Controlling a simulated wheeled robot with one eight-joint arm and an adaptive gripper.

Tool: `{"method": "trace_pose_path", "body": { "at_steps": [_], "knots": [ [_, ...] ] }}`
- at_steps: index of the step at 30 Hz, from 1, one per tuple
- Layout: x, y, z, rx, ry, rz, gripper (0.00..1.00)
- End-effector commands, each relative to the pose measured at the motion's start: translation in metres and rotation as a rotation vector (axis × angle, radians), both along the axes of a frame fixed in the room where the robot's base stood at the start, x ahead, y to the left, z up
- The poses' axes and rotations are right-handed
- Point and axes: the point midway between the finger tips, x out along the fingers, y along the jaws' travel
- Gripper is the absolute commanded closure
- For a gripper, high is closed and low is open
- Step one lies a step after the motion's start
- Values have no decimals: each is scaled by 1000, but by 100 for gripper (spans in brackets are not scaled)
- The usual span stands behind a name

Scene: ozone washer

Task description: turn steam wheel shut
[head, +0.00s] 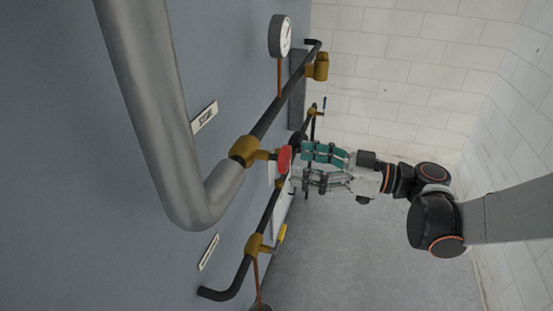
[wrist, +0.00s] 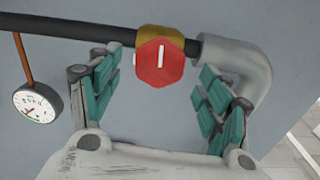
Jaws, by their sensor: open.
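The steam wheel is a red knob with a white mark. In the head view the wheel (head: 284,159) sits on a brass valve (head: 243,151) below the "STEAM" label (head: 205,117). In the wrist view the red wheel (wrist: 160,64) faces me, its white line nearly upright, with the brass body (wrist: 163,36) behind it. My gripper (head: 304,167) is open, with teal finger pads. In the wrist view the fingers of my gripper (wrist: 160,92) stand left and right of the wheel, with visible gaps on both sides. Nothing is held.
A dark pipe with a round gauge (head: 280,36) runs along the grey wall, and a thick grey insulated pipe (head: 150,90) bends near the valve. A second brass valve with a yellow handle (head: 282,234) is lower down. Open floor (head: 370,250) lies below my arm.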

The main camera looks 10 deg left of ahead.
Motion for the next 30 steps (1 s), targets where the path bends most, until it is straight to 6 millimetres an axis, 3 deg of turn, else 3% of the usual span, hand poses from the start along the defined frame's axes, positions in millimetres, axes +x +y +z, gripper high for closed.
{"method": "trace_pose_path", "body": {
  "at_steps": [3, 10, 24, 30],
  "knots": [
    [1, 25, -1, 0, 0, 3, 29],
    [4, 57, -1, -1, 1, 2, 29],
    [5, 69, 0, -1, 1, -1, 29],
    [5, 68, 0, -1, 1, -1, 74]
  ]
}}
